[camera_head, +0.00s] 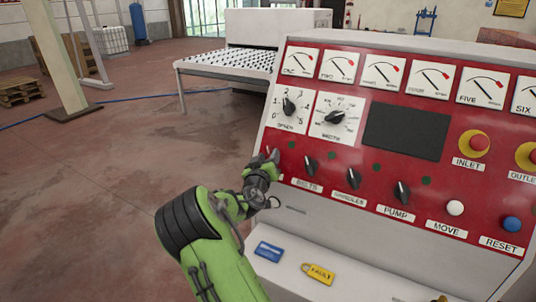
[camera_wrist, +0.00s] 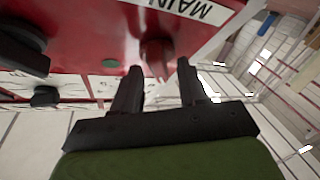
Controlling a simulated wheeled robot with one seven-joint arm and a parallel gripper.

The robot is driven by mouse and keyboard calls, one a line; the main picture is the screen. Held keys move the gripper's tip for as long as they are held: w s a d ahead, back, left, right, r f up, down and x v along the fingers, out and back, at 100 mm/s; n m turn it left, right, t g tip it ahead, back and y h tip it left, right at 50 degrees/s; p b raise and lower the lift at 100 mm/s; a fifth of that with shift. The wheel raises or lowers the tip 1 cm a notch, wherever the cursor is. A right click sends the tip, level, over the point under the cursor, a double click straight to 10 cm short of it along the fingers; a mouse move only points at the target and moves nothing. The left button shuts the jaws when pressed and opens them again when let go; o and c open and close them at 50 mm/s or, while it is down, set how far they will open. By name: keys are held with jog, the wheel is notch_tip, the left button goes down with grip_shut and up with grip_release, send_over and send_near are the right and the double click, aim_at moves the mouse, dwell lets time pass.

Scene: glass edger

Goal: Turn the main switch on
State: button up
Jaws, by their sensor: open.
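The main switch (camera_wrist: 155,55) is a red knob on the red panel, beside a white label reading MAIN (camera_wrist: 185,8), in the wrist view. My gripper (camera_wrist: 159,68) is open, with one dark finger on each side of the knob. I cannot tell whether the fingers touch it. In the head view my gripper (camera_head: 266,166) is at the lower left corner of the control panel (camera_head: 370,165). There it largely hides the main switch and its label.
Black knobs for belts (camera_head: 310,164), spindles (camera_head: 348,173) and pump (camera_head: 402,192) run rightward along the panel. A white move button (camera_head: 455,208) and blue reset button (camera_head: 512,224) follow.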

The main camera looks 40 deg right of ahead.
grip_shut()
